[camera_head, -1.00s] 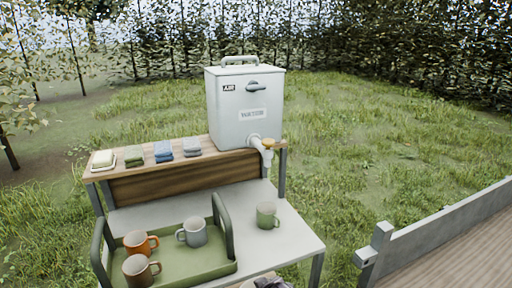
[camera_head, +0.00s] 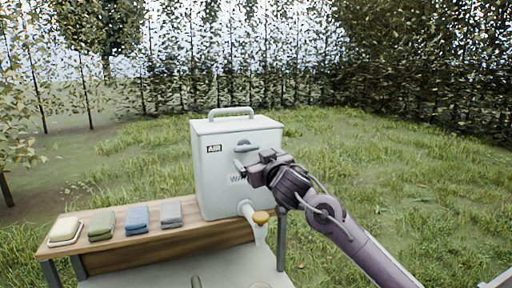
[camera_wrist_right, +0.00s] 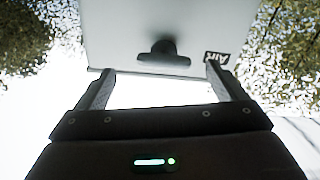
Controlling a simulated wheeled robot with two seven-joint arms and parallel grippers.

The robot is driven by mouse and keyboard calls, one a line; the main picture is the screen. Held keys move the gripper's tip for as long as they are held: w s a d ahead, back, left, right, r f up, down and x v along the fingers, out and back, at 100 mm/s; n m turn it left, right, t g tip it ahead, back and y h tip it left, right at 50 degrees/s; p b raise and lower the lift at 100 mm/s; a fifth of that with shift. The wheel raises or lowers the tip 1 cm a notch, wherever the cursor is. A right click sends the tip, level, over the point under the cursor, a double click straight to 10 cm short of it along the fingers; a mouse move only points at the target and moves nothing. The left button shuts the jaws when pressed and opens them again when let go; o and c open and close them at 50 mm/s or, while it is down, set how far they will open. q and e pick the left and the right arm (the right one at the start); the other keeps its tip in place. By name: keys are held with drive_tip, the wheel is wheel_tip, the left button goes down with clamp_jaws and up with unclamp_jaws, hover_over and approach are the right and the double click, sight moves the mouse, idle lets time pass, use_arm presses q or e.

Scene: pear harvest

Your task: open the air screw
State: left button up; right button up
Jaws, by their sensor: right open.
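A white water tank (camera_head: 215,180) stands on the wooden shelf in the head view. The air screw (camera_head: 245,146), a grey wing-shaped knob, sits high on its front, right of the AIR label (camera_head: 214,148). My right gripper (camera_head: 252,164) is in front of the tank, just below the screw. In the right wrist view, the air screw (camera_wrist_right: 163,54) lies between and beyond the two spread fingers of the right gripper (camera_wrist_right: 160,70), which hold nothing. I cannot tell the exact gap to the screw. My left gripper is not in view.
A tap with a yellow-orange top (camera_head: 261,217) sticks out low on the tank. Soap (camera_head: 65,232) and folded cloths (camera_head: 137,219) lie along the wooden shelf (camera_head: 185,240) at left. A handle (camera_head: 231,113) tops the tank. Grass is open at right.

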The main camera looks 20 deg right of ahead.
sight(248, 149)
drive_tip(key=shift+w+r, duration=0.2)
drive_tip(key=shift+r, duration=0.2)
drive_tip(key=shift+w+a+r+p, duration=0.4)
drive_tip(key=shift+w+a+p, duration=0.05)
drive_tip(key=shift+w+p, duration=0.25)
drive_tip(key=shift+w+a+p, duration=0.15)
drive_tip(key=shift+w+p, duration=0.3)
drive_tip(key=shift+w, duration=0.8)
drive_tip(key=shift+w+f+p, duration=0.2)
drive_tip(key=shift+w, duration=0.5)
drive_tip(key=shift+w+f+p, duration=0.15)
drive_tip(key=shift+w+p, duration=0.05)
drive_tip(key=shift+w, duration=0.5)
drive_tip(key=shift+c, duration=1)
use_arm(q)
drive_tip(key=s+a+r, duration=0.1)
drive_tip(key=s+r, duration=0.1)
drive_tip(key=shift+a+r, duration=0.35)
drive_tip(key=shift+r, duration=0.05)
use_arm(e)
drive_tip(key=c, duration=0.7)
